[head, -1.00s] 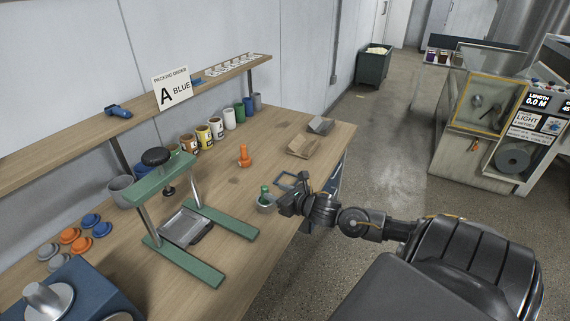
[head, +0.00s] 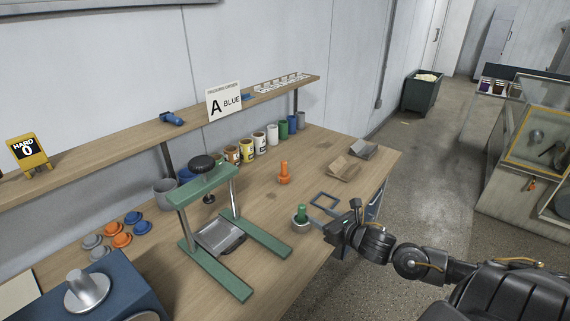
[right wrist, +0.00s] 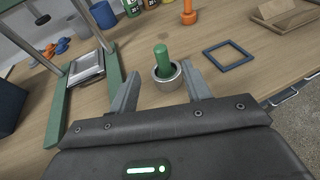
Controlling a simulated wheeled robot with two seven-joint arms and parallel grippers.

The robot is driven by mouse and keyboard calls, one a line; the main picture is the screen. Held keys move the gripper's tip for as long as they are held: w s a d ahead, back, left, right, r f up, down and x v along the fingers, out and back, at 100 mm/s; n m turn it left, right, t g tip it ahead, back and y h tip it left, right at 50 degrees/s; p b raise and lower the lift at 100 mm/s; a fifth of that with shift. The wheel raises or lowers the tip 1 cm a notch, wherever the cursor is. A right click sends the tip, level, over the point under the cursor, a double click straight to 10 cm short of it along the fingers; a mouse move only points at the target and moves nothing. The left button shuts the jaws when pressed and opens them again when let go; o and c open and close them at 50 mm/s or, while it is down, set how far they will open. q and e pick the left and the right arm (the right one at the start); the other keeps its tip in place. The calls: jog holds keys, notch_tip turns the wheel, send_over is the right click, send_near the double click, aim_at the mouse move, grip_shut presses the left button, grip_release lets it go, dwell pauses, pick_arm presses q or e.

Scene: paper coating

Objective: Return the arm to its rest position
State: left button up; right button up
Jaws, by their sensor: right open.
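My right gripper (head: 333,222) is at the right front edge of the wooden bench in the head view. In the right wrist view its two fingers (right wrist: 160,92) are spread apart with nothing held between them. A green-handled tool (head: 302,212) stands upright in a small grey cup (head: 299,222) just beyond the fingertips. The cup (right wrist: 166,80) also shows in the right wrist view, in line with the gap between the fingers. My left gripper is in neither view.
A green press frame (head: 205,195) stands left of the cup. An orange stamp (head: 284,172), a blue square frame (head: 324,201) and a cardboard piece (head: 344,168) lie on the bench (head: 262,200). A shelf (head: 140,138) runs behind. Floor (head: 410,185) is open to the right.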

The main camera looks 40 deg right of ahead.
jog(key=s+a+f+m+g+h, duration=0.1)
jog(key=s+a+f+m+g, duration=0.4)
jog(key=s+a+f+m, duration=0.95)
jog(key=s+a+r+m+g+y, duration=0.1)
jog(key=s+a+m+g, duration=0.3)
jog(key=m, duration=0.6)
jog(key=s+a+m+g, duration=0.2)
jog(key=s+m, duration=0.4)
jog(key=m, duration=0.3)
notch_tip(320, 180, down, 24)
jog(key=g, duration=0.1)
jog(key=s+d+f+g, duration=0.1)
jog(key=s+d+f, duration=0.1)
jog(key=s+f, duration=1.6)
jog(key=shift+d+g, duration=0.15)
jog(key=shift+g, duration=0.15)
